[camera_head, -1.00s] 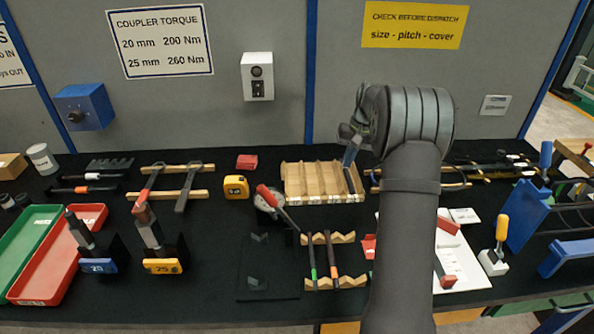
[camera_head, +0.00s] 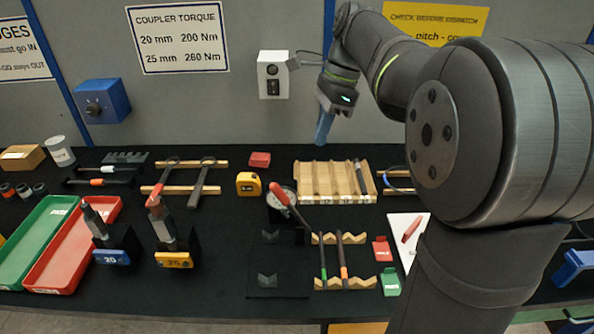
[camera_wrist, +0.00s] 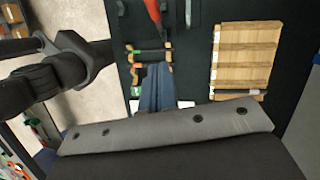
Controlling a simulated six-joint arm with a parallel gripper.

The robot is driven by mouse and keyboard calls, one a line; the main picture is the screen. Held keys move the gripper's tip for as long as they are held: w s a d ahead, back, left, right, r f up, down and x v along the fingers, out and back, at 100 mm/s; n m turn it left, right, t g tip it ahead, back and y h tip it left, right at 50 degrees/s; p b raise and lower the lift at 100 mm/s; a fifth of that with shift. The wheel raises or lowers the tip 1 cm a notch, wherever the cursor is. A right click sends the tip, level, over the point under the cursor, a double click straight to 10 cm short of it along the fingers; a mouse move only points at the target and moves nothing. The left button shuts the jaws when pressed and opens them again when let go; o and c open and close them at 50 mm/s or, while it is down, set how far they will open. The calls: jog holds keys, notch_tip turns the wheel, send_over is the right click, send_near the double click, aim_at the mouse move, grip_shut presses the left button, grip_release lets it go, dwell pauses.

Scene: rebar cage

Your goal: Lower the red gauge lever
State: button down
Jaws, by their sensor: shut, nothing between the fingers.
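The red gauge lever (camera_head: 279,193) sits on a round pale dial gauge (camera_head: 290,192) in the middle of the black table. Its red handle slants across the dial, with the upper end to the left. A red handle, likely the same lever, shows at the top of the wrist view (camera_wrist: 153,10). My gripper (camera_head: 323,132) hangs high above the back of the table, up and to the right of the lever and apart from it. Its blue fingers (camera_wrist: 158,90) are shut together and empty.
A slotted wooden tray (camera_head: 330,200) lies right of the gauge, and a yellow tape measure (camera_head: 249,183) left of it. Two bars rest on notched wooden blocks (camera_head: 345,283) in front. A grey wall panel with a white switch box (camera_head: 273,76) stands behind my gripper.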

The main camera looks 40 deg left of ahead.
jog(key=s+a+x, duration=0.1)
jog(key=s+x, duration=0.1)
jog(key=x, duration=1)
jog(key=shift+a, duration=0.3)
jog(key=shift+s+a, duration=0.1)
jog(key=shift+s, duration=0.15)
jog(key=shift+s+a+t+h, duration=0.3)
jog(key=shift+s+a, duration=0.05)
jog(key=s+a+f+t+h, duration=0.5)
jog(key=s+a+f, duration=0.3)
jog(key=shift+f+m+h, duration=0.3)
jog(key=shift+f, duration=0.1)
jog(key=shift+s+a, duration=0.1)
